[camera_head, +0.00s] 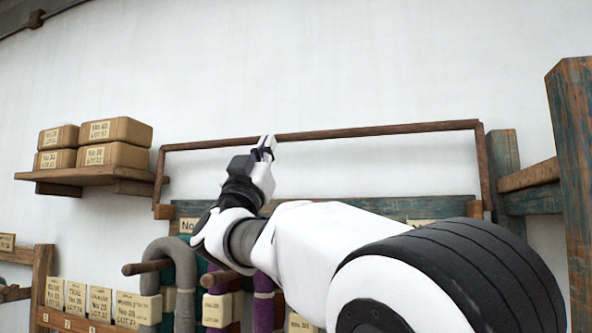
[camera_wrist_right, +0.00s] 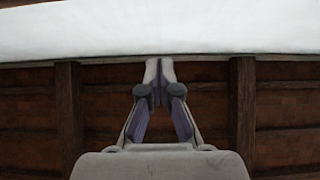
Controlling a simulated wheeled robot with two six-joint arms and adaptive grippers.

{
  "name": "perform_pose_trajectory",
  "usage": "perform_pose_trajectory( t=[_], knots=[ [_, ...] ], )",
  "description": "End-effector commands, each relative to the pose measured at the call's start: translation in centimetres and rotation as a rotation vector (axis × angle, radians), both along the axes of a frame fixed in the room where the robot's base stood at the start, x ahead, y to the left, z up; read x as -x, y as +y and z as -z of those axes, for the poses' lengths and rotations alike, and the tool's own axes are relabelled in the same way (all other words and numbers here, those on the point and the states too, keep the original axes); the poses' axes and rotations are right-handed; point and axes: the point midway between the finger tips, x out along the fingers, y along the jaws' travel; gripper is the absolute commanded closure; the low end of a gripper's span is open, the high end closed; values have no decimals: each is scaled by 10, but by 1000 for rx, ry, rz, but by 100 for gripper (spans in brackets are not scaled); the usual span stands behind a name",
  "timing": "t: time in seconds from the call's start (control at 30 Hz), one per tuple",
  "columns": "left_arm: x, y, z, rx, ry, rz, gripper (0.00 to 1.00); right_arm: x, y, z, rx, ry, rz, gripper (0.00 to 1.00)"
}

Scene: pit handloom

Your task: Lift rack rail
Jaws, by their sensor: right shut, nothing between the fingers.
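The rack rail (camera_head: 380,130) is a thin brown wooden bar across the top of the rack, raised on two slim side arms above the painted back board (camera_head: 440,206). It looks nearly level, slightly higher at its right end. My right gripper (camera_head: 266,146) points upward, and its fingertips overlap the rail left of its middle. Whether they touch it I cannot tell. In the right wrist view the fingers (camera_wrist_right: 158,80) are together with nothing held between them. The rail cannot be made out clearly there. My left gripper is out of view.
Yarn hanks, including a grey one (camera_head: 184,280), hang on pegs below the rail. A wall shelf (camera_head: 90,176) with several boxes stands at left. A thick blue-brown post (camera_head: 578,190) rises at right. The white wall above the rail is clear.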

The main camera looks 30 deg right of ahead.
Motion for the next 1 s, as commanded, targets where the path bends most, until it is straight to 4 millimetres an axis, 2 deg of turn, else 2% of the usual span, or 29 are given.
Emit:
perform_pose_trajectory(
  t=[0.03,0.17,0.37,0.67,0.8,1.0],
  knots=[
    [1,0,11,0,2,0,60,-2,4,13,5,3,-3,100],
    [1,0,7,0,2,0,60,-6,3,10,3,6,-4,100],
    [0,0,-18,0,1,0,60,-18,-12,-17,0,6,-5,100],
    [0,0,-63,0,0,0,60,-47,-44,-69,-1,6,-5,100],
    [0,0,-70,0,1,0,60,-62,-61,-55,0,11,-4,100],
    [0,0,-75,0,1,0,60,-71,-71,-46,1,8,-6,100]
  ],
)
